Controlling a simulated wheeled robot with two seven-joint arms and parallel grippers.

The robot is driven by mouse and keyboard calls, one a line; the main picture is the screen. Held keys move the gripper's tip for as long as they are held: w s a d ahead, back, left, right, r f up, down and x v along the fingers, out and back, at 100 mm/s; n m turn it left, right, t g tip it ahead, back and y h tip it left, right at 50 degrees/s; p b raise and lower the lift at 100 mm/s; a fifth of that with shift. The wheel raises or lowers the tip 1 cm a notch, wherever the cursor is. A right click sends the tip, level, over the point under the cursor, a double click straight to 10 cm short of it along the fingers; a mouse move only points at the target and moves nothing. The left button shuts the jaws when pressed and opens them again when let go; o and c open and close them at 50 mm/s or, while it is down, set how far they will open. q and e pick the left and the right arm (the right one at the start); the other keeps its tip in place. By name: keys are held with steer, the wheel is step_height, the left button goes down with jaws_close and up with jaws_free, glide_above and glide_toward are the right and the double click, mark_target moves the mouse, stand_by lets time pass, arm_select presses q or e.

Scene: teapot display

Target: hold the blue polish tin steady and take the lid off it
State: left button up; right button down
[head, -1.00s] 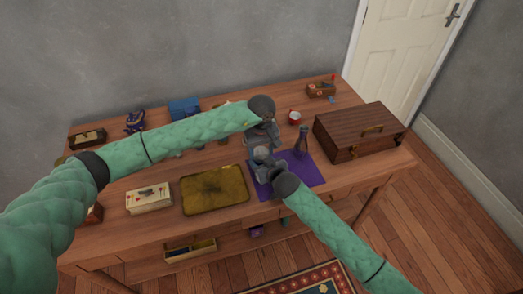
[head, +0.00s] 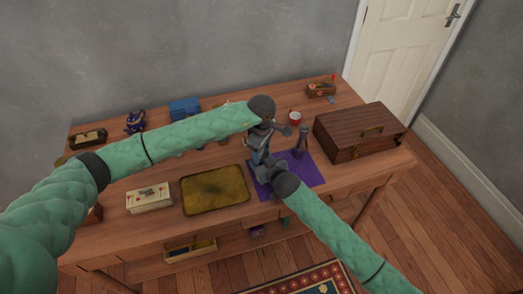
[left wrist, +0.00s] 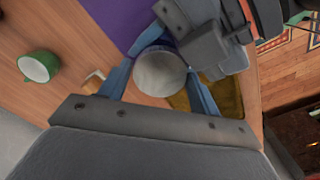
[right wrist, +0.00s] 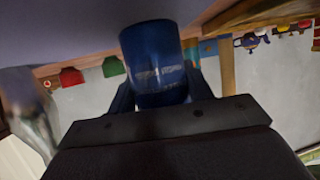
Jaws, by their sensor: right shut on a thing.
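The blue polish tin (right wrist: 155,65) stands between the fingers of my right gripper (right wrist: 160,92) in the right wrist view, and that gripper is shut on it. In the left wrist view the tin's round pale grey top (left wrist: 160,73) shows, with a dark blue rim. My left gripper (left wrist: 162,85) is open, one finger on each side of that top. I cannot tell whether its fingers touch. In the head view my left gripper (head: 259,152) is above my right gripper (head: 260,166), over the purple cloth, and they hide the tin.
A purple cloth (head: 308,182) lies under the hands, with a dark bottle (head: 301,146) standing on it close to the right. A yellowish tray (head: 215,192) lies to the left, a wooden chest (head: 358,133) stands right, and a red-and-white cup (head: 295,117) stands behind.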

arm_select(q)
steer(key=shift+o, duration=1.1)
steer(key=shift+r, duration=2.3)
steer(key=shift+c, duration=0.5)
steer(key=shift+t, duration=0.4)
steer(key=w+r, duration=0.2)
steer(key=r, duration=0.2)
steer(key=shift+w+a, duration=0.4)
steer(key=s+m, duration=0.1)
steer(key=m, duration=0.1)
steer(key=s+m, duration=0.1)
steer(key=m, duration=0.1)
steer(key=shift+f+m+g+y, duration=0.2)
steer(key=shift+m+g+y, duration=0.1)
steer(key=shift+m, duration=0.1)
steer(key=shift+s+d+f+m, duration=0.1)
steer(key=shift+s+d+m, duration=0.1)
steer(key=shift+m, duration=0.35)
steer(key=shift+s+d+m, duration=0.1)
steer(key=shift+s+m, duration=0.05)
steer(key=shift+m, duration=0.4)
steer(key=shift+d+f+m, duration=0.1)
steer(key=shift+m, duration=0.9)
